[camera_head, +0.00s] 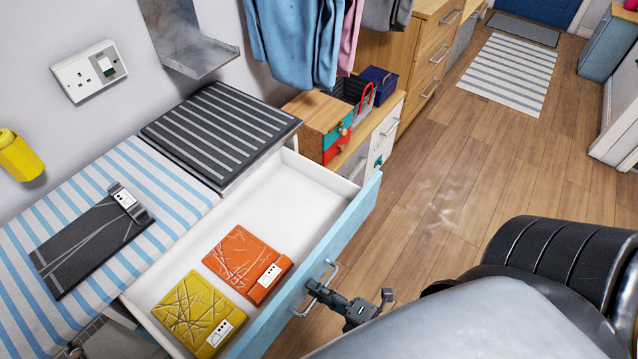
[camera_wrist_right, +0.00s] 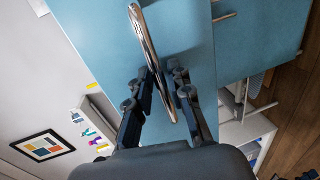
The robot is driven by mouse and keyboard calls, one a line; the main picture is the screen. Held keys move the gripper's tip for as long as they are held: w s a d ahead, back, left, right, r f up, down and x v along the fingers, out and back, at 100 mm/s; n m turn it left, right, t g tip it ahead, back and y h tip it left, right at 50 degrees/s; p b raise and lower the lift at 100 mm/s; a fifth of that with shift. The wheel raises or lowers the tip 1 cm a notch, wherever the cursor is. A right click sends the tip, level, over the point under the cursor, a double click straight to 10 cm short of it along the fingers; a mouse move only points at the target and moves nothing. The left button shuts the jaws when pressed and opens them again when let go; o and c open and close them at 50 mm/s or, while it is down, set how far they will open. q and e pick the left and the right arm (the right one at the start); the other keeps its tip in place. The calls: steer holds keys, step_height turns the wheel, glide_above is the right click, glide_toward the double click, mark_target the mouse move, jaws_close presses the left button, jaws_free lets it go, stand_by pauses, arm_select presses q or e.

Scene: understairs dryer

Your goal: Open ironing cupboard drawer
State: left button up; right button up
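The ironing cupboard drawer is pulled out wide, with its blue front (camera_head: 350,225) well clear of the cupboard and its white inside showing. An orange packet (camera_head: 247,262) and a yellow packet (camera_head: 200,312) lie in it. The metal handle (camera_head: 313,293) is on the drawer front and also shows in the right wrist view (camera_wrist_right: 145,35). My right gripper (camera_head: 330,294) is at this handle. In the right wrist view its fingers (camera_wrist_right: 166,85) converge on either side of the handle and look shut on it. My left gripper is not in view.
The cupboard top has a blue striped cover (camera_head: 170,185) and a dark striped mat (camera_head: 220,130). A low wooden unit (camera_head: 385,135) with boxes stands beyond the drawer. The wooden floor (camera_head: 470,185) to the right is mostly clear, up to a striped rug (camera_head: 505,72).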

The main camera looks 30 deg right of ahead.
steer(key=v, duration=1.1)
steer(key=shift+s, duration=0.35)
steer(key=shift+d, duration=0.1)
